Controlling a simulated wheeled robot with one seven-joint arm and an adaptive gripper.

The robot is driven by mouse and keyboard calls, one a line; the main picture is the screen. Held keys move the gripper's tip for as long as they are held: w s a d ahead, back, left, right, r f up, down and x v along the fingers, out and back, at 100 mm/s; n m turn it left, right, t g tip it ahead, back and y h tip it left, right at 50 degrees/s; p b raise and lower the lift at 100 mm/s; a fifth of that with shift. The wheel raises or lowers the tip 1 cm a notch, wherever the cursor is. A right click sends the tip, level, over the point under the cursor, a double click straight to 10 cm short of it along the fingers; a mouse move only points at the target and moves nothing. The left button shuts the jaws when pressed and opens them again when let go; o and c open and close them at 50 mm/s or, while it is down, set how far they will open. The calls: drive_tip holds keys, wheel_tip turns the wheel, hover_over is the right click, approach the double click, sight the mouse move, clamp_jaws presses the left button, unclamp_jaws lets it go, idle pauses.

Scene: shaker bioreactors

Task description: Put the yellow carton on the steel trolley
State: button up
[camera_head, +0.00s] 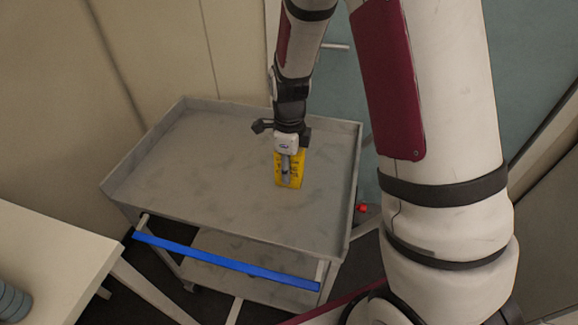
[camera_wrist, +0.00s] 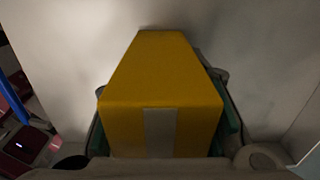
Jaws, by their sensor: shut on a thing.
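The yellow carton (camera_head: 296,173) is in my gripper (camera_head: 286,158), over the right part of the steel trolley's (camera_head: 190,190) top tray in the head view. My gripper is shut on it. In the wrist view the carton (camera_wrist: 165,75) fills the middle, with a grey strip on its near face and greenish finger pads at its sides. The grey tray surface (camera_wrist: 60,50) lies behind it. I cannot tell whether the carton's bottom touches the tray. The fingertips are mostly hidden by the carton.
The trolley has a raised rim, a blue bar (camera_head: 225,262) along its front and a lower shelf (camera_head: 250,275). A pale table (camera_head: 50,245) stands at the left front. Walls stand behind the trolley. The left and middle of the top tray are clear.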

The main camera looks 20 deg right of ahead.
drive_tip(key=o, duration=1.3)
drive_tip(key=shift+f, duration=0.1)
drive_tip(key=shift+c, duration=0.2)
wheel_tip(320, 180, up, 11)
drive_tip(key=shift+r+p, duration=0.15)
drive_tip(key=shift+p, duration=0.5)
drive_tip(key=shift+s+r, duration=0.1)
drive_tip(key=shift+r, duration=0.55)
drive_tip(key=s+r+n+t, duration=0.2)
drive_tip(key=s+r+n, duration=0.9)
drive_tip(key=s+n, duration=0.1)
drive_tip(key=s+r+n+t, duration=0.1)
drive_tip(key=s+r+n, duration=0.1)
drive_tip(key=s+n, duration=1.1)
drive_tip(key=shift+d, duration=0.15)
